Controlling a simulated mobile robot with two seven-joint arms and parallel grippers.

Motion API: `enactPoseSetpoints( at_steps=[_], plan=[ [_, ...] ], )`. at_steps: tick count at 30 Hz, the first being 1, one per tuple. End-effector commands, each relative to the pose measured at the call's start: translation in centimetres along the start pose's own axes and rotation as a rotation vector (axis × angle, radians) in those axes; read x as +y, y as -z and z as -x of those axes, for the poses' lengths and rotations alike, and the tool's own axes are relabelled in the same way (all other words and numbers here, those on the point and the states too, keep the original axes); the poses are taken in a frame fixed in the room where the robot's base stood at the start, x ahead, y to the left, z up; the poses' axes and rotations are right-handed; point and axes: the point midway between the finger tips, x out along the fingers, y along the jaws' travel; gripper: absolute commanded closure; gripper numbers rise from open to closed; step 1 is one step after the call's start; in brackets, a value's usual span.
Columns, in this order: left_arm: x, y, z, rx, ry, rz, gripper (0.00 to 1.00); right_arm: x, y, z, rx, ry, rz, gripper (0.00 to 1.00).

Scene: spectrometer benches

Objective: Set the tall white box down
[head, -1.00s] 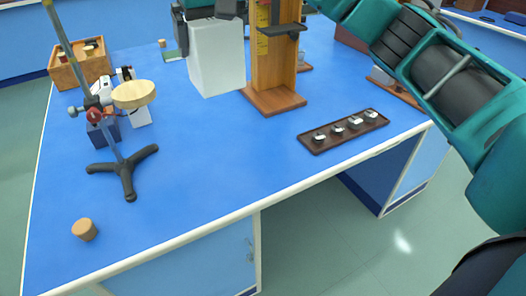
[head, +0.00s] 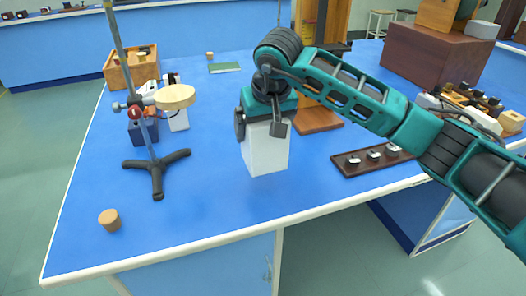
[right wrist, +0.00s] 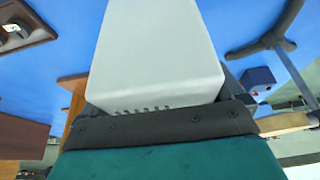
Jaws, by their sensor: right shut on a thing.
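The tall white box (head: 266,152) is upright near the middle of the blue bench. My right gripper (head: 264,128) points down and is shut on its top, one finger on each side. In the right wrist view the box (right wrist: 155,55) fills the space beyond the gripper (right wrist: 158,122), with a row of small dark slots near its held end. I cannot tell whether the box's bottom touches the bench. My left gripper is not in view.
A black tripod stand (head: 157,168) with a rod and round wooden disc (head: 175,97) is left of the box. A cork (head: 110,220) lies front left. A dark tray of weights (head: 372,161) and a wooden stand (head: 318,118) are to the right. Blue bench in front is clear.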

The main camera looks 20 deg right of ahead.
Motion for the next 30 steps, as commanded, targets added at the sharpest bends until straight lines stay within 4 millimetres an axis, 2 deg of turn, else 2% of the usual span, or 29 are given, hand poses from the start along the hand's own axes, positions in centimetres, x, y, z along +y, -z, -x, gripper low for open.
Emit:
enactPoseSetpoints(
  at_steps=[3, 8, 16, 28, 29, 30],
  plan=[
    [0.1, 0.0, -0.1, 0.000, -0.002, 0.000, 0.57, -0.1, -0.5, -1.2, 0.003, 0.002, 0.000, 0.55],
    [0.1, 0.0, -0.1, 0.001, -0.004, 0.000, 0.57, -0.1, -0.8, -2.0, 0.003, 0.002, 0.000, 0.55],
    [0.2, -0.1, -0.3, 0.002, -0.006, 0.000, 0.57, -0.1, -2.2, -5.3, 0.002, 0.004, 0.001, 0.55],
    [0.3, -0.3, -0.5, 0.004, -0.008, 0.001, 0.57, -0.1, -2.4, -5.9, 0.004, 0.002, 0.002, 0.55],
    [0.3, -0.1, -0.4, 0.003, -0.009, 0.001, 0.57, 0.0, -2.4, -5.9, 0.001, 0.001, 0.002, 0.02],
    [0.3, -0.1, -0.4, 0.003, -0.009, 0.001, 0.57, 0.0, -2.4, -5.9, 0.001, 0.001, 0.002, 0.00]
  ],
)
